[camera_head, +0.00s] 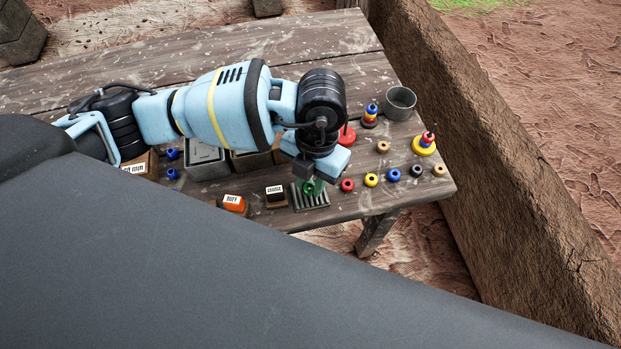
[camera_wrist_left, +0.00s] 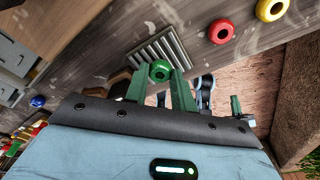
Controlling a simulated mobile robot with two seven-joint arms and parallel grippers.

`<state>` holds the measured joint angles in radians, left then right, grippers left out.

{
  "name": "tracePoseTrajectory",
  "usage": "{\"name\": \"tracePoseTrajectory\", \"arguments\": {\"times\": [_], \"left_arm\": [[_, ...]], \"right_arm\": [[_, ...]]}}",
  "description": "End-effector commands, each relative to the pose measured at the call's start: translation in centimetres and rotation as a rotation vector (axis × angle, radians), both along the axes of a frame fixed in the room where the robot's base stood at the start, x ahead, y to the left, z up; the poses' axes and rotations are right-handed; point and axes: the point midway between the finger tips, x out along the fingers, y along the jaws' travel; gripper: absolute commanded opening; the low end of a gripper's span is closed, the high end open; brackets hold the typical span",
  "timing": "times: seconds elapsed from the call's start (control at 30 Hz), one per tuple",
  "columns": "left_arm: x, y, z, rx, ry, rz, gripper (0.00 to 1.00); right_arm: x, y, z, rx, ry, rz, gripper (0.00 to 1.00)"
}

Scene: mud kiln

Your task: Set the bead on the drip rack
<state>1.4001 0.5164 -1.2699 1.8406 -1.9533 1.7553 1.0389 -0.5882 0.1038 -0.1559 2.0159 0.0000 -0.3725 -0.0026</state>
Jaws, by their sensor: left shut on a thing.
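A green bead (camera_head: 308,188) is pinched between the fingertips of my left gripper (camera_head: 306,181). It shows as a green ring in the left wrist view (camera_wrist_left: 160,70), between the two green fingers (camera_wrist_left: 159,82). The drip rack (camera_head: 322,196) is a grey ridged plate near the table's front edge. In the left wrist view the rack (camera_wrist_left: 172,42) lies just beyond the bead, and the bead overlaps its edge. I cannot tell whether the bead touches the rack.
Loose red (camera_head: 347,185), yellow (camera_head: 371,180) and blue (camera_head: 393,175) beads lie right of the rack. A grey cup (camera_head: 400,103) and bead stacks (camera_head: 425,145) stand farther right.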

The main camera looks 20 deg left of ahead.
Motion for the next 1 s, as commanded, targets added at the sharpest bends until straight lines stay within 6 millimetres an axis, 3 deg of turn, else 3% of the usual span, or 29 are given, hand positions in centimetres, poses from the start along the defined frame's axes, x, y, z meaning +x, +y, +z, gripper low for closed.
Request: {"name": "tracePoseTrajectory", "arguments": {"times": [0.43,0.47,0.6,1.0], "left_arm": [[0.00,-0.01,-1.00,0.000,0.000,-0.001,0.01],[-0.01,-0.01,-1.02,0.000,-0.001,-0.001,0.26],[0.00,-0.01,-0.95,0.000,-0.001,-0.001,0.45],[0.07,-0.02,-0.31,-0.001,-0.003,-0.001,0.47]], "right_arm": [[-0.06,-0.01,-0.12,0.000,0.002,0.000,0.00],[-0.05,-0.01,-0.11,0.000,0.002,0.000,0.00],[-0.02,-0.01,-0.06,0.000,0.001,0.000,0.00],[0.13,-0.01,0.16,0.000,-0.003,0.001,0.00]]}}
